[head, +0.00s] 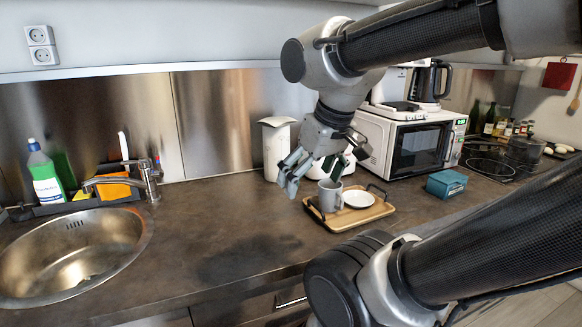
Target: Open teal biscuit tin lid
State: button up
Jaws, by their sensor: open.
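The teal biscuit tin (446,184) stands on the counter in front of the microwave's right part. Its lid looks closed. My gripper (312,178) is open and empty, pointing down above the counter to the left of the tin, well apart from it. In the picture, its fingers are just above and left of a grey mug.
A wooden tray (372,214) holds the mug (330,195) and a white plate (359,198), between my gripper and the tin. A white microwave (408,143) stands behind. A sink (72,255) is at left; the counter (225,225) between is clear.

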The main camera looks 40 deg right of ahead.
aim_at(447, 177)
jog(key=z, duration=2.1)
